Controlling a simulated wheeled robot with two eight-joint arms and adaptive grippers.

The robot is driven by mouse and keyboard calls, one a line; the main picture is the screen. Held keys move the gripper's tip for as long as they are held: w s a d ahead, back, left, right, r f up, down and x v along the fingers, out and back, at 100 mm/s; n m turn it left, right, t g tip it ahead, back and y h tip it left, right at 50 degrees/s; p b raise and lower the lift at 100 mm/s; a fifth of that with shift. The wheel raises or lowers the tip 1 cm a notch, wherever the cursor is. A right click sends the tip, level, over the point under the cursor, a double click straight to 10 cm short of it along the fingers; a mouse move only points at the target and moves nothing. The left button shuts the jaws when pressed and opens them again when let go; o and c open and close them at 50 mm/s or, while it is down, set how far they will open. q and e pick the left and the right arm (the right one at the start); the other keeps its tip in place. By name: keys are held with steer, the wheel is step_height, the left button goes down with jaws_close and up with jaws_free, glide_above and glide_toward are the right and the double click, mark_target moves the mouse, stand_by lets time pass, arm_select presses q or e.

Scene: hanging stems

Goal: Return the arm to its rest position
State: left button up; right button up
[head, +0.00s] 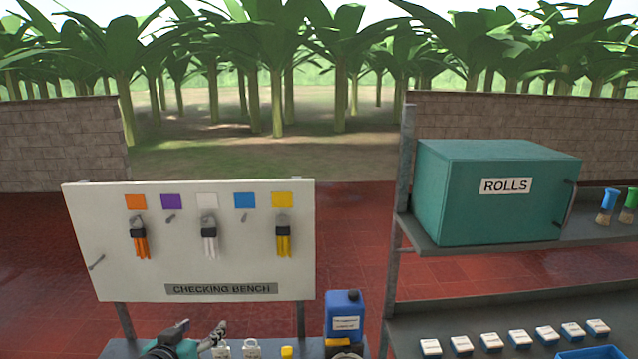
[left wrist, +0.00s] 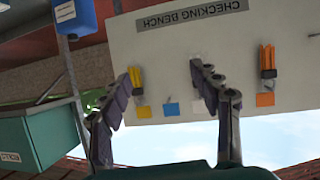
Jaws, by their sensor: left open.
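My left gripper (head: 202,332) is low in the head view, in front of the bench below the board. In the left wrist view its fingers (left wrist: 165,76) are spread apart with nothing between them. The white checking board (head: 100,240) shows upside down in that view. Orange stems (head: 139,240), white stems (head: 209,238) and yellow stems (head: 283,238) hang on it under colour squares; the pegs under the purple square (head: 171,202) and blue square (head: 244,201) are empty. In the left wrist view a finger hides the white stems. My right gripper is not in view.
A shelf rack (head: 396,260) on the right holds a green ROLLS box (head: 470,205), several small boxes and a blue tray (head: 592,353).

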arm_select(q)
steer(key=s+d+f+g+b, duration=0.3)
steer(key=s+f+b, duration=0.4)
steer(key=f, duration=0.6)
steer(key=s+d+f+g+y+b, duration=0.1)
steer(key=s+d+f+g+b, duration=0.2)
steer(key=s+f+b, duration=0.5)
steer(key=s+d+f, duration=0.1)
steer(key=s+f, duration=0.2)
steer(key=f, duration=0.3)
steer(key=shift+s+d+f+b, duration=0.2)
steer(key=shift+s+d+b, duration=0.1)
steer(key=shift+d, duration=0.05)
